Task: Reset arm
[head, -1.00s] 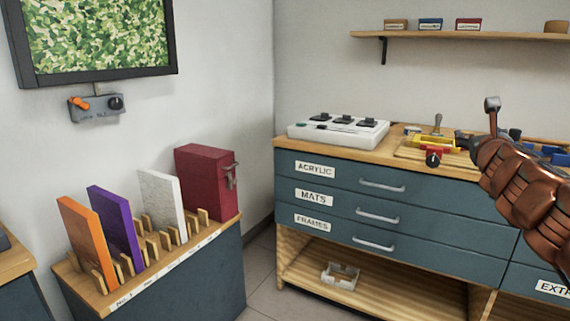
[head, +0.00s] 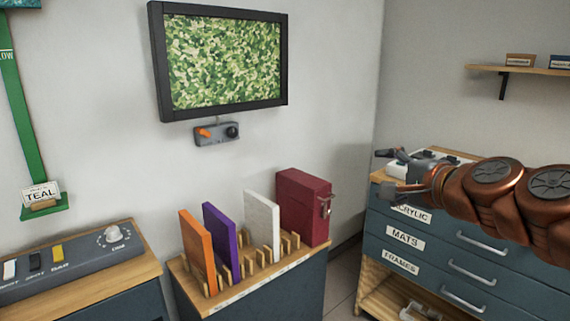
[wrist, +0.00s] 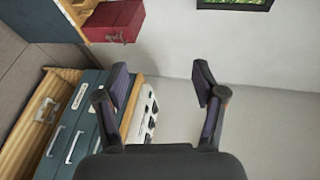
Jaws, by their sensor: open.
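My gripper (head: 388,170) is at the end of my copper-coloured arm, which reaches in from the right in the head view. It is in front of the blue drawer cabinet (head: 400,241), near its top. In the wrist view my gripper (wrist: 162,82) shows two dark fingers spread wide apart with nothing between them. The gripper is open and empty, and does not appear to touch anything.
A rack (head: 262,277) holds orange, purple and white panels and a red box (head: 304,207). A framed green picture (head: 224,62) hangs above a small grey control box (head: 217,134). A grey switch panel (head: 70,268) is at the left. A white device (wrist: 145,110) stands on the cabinet.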

